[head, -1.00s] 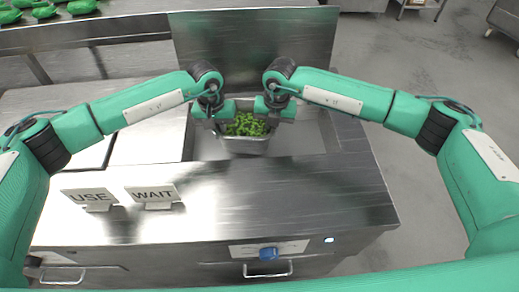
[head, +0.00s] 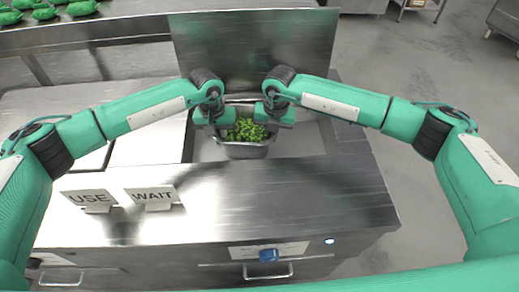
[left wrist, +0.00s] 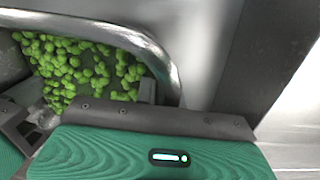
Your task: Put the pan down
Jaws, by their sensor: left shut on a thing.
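A metal pan (head: 243,151) filled with green pieces (head: 246,131) sits in or just above the recessed well of the steel counter; I cannot tell if it touches the bottom. My left gripper (head: 224,122) is shut on the pan at its left side. My right gripper (head: 266,119) is at the pan's right side, its fingertips hidden by its own body. In the left wrist view, the pan's rounded rim (left wrist: 150,45) and the green pieces (left wrist: 85,70) show beside my gripper's body.
USE (head: 90,199) and WAIT (head: 153,196) signs stand on the counter at front left. A raised steel panel (head: 255,50) stands behind the well. The counter front (head: 260,205) is clear. Green items (head: 45,12) lie on a shelf at back left.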

